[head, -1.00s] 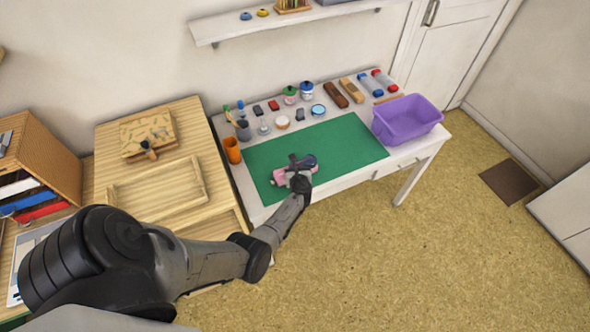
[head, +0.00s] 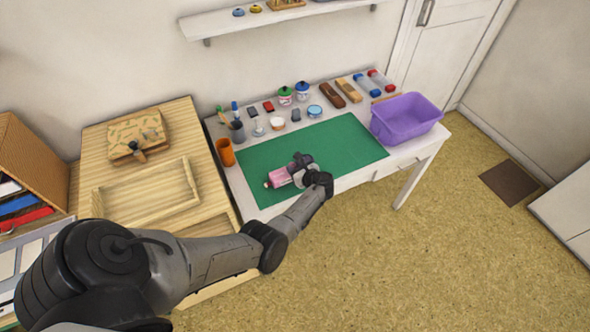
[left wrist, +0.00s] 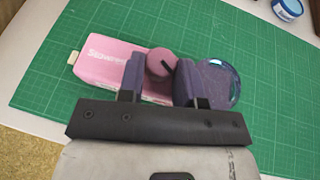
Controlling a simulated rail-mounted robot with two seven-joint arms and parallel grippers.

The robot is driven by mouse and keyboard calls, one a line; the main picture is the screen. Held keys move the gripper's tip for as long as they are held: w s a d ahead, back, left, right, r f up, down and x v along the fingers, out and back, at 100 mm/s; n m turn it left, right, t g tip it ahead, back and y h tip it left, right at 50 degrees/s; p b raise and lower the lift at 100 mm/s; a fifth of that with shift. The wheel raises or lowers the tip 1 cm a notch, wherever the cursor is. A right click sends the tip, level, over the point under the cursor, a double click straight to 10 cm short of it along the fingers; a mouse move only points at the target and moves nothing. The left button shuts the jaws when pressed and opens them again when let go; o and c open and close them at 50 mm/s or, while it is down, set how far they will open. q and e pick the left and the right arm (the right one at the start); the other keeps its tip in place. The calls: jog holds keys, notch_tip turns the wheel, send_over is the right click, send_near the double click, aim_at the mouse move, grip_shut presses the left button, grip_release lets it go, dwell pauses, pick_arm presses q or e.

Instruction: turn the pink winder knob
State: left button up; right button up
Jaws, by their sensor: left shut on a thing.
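The pink device (head: 279,177), marked with white lettering, lies on the green mat (head: 345,140) near its front edge. In the left wrist view the pink body (left wrist: 105,57) stretches to the left, with a small pale tab at its end. The round pink winder knob (left wrist: 160,62), with a dark line on it, sits between my fingers. My left gripper (left wrist: 161,78) is shut on the knob, one finger at each side. In the head view my left gripper (head: 302,165) hides the right part of the device. My right gripper is not in view.
A clear, bluish rounded thing (left wrist: 222,80) shows just beside my right-hand finger. An orange cup (head: 225,152) stands left of the mat, a purple bin (head: 406,118) at the right. Bottles, pads and blocks line the back. Most of the mat is free.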

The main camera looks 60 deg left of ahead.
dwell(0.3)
pick_arm(q)
jog(key=o, duration=0.9)
jog(key=shift+o, duration=0.2)
